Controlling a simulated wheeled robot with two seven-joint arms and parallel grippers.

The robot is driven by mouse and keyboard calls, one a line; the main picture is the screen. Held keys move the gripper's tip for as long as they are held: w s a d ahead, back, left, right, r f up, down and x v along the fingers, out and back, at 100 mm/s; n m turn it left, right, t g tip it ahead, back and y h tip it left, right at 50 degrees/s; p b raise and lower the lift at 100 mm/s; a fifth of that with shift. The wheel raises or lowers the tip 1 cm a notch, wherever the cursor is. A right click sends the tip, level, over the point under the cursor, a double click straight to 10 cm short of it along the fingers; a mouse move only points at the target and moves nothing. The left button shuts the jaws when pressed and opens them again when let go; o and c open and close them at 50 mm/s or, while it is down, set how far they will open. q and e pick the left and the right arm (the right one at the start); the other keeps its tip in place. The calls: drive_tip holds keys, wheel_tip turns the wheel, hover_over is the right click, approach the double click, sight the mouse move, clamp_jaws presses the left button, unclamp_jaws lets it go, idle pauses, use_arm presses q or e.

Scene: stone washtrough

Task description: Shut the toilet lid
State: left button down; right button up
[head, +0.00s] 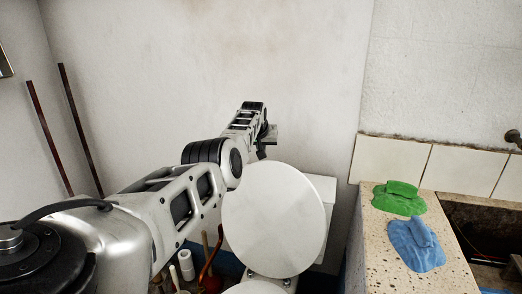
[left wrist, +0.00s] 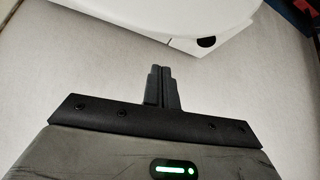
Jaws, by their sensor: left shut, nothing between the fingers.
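The white round toilet lid (head: 273,222) stands raised against the white cistern (head: 326,196) in the head view. Below it, a bit of the white toilet bowl (head: 255,288) shows at the bottom edge. My left arm reaches across from the left, and its gripper (head: 262,152) is just above and behind the lid's top edge, near the wall. In the left wrist view the gripper (left wrist: 161,86) has its fingers together and empty, and the lid's white edge (left wrist: 130,14) curves along the top, apart from the fingertips. My right gripper is not in view.
A stone washtrough (head: 375,245) stands at the right with a green cloth (head: 399,198) and a blue cloth (head: 415,244) on its ledge. Two dark rods (head: 80,130) lean on the left wall. A white roll (head: 186,265) and sticks stand left of the toilet.

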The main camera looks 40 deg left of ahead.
use_arm(q)
drive_tip(key=shift+s+d+f+p, duration=0.25)
drive_tip(key=shift+s+d+p, duration=0.45)
drive_tip(key=shift+p, duration=0.25)
drive_tip(key=shift+s+d+f+p, duration=0.25)
drive_tip(key=shift+s+d+p, duration=0.25)
drive_tip(key=shift+s+p, duration=0.4)
drive_tip(key=shift+w, duration=0.1)
